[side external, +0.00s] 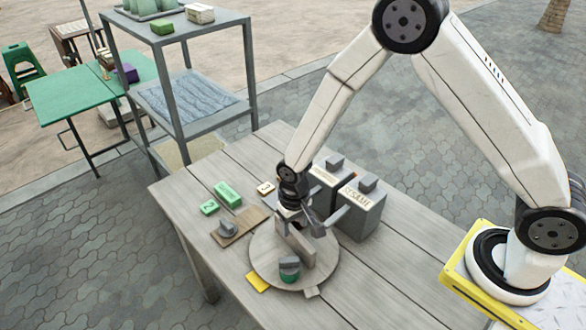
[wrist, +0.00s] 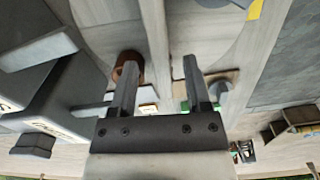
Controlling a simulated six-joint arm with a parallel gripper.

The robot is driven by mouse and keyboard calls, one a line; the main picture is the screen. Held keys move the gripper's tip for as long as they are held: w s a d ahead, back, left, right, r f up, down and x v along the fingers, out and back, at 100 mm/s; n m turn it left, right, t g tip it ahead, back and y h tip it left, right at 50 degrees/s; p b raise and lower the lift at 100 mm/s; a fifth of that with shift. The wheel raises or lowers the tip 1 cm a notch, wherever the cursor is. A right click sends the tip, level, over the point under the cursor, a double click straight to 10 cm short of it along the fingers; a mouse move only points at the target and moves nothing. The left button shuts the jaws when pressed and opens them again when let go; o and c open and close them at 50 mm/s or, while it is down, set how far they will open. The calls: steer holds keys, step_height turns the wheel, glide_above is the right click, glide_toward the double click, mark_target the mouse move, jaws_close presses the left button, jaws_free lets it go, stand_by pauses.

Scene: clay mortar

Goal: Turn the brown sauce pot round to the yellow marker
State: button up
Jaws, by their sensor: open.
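A round grey wooden turntable (side external: 264,255) lies on the table, with an upright grey divider (side external: 300,248) across it. A dark pot with a green band (side external: 289,268) stands on its near side. A yellow marker (side external: 258,283) sits at the turntable's near left edge and shows at the top of the wrist view (wrist: 255,9). My gripper (side external: 304,222) is low over the turntable, open. In the wrist view its fingers (wrist: 159,64) are on either side of the divider. A brown pot (wrist: 127,62) shows beside the left finger, partly covered by it; I cannot make it out in the side view.
Grey lidded boxes (side external: 361,208) stand close behind and right of the turntable. A small wooden board with a grey knob (side external: 237,228), green blocks (side external: 228,193) and a numbered tile (side external: 265,188) lie left and behind. A pale tab (side external: 312,292) is at the near edge. The table's near right is clear.

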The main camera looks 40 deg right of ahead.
mark_target(294, 232)
steer(key=shift+f, duration=2.85)
jaws_close()
